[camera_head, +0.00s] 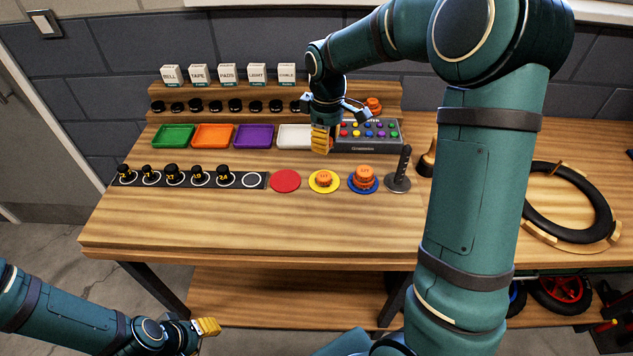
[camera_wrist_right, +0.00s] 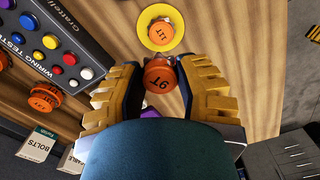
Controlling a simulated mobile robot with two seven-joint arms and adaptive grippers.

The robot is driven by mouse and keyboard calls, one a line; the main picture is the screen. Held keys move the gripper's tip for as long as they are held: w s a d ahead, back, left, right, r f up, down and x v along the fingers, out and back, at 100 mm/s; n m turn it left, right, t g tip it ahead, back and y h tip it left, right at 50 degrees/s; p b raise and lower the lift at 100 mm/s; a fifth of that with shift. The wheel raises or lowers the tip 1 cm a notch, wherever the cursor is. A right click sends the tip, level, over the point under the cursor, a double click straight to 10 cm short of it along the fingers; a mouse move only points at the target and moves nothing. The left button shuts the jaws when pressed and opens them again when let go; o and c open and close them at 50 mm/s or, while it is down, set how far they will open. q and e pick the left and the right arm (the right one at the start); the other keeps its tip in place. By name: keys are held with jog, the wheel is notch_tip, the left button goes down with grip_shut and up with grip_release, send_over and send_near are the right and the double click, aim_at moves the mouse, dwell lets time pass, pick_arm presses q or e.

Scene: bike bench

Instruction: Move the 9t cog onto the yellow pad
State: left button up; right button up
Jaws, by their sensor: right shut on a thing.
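My right gripper (camera_head: 320,143) is shut on the orange 9t cog (camera_wrist_right: 159,76), which sits between its yellow fingers in the right wrist view. In the head view the fingers are in front of the white tray, beside the wiring tester, and mostly hide the cog. The yellow pad (camera_head: 313,188) lies on the bench to the front of that gripper. An orange cog marked 11T (camera_wrist_right: 161,31) rests on the pad. My left gripper (camera_head: 207,327) is low at the front left, off the bench, and its finger gap is not clear.
A red pad (camera_head: 285,181) lies left of the yellow pad. A blue pad (camera_head: 363,187) with stacked orange cogs lies right of it, beside a dark upright post (camera_head: 402,168). The wiring tester (camera_head: 370,135) stands behind. The bench front is clear.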

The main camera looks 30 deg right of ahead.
aim_at(324, 176)
notch_tip(324, 176, down, 10)
jog(key=shift+r+b, duration=0.1)
jog(key=shift+b, duration=0.85)
jog(key=shift+f, duration=0.2)
jog(key=o, duration=0.9)
jog(key=shift+o, duration=0.2)
jog(key=shift+r, duration=0.2)
notch_tip(324, 176, up, 12)
jog(key=shift+a+f+p, duration=0.1)
jog(key=shift+p, duration=1)
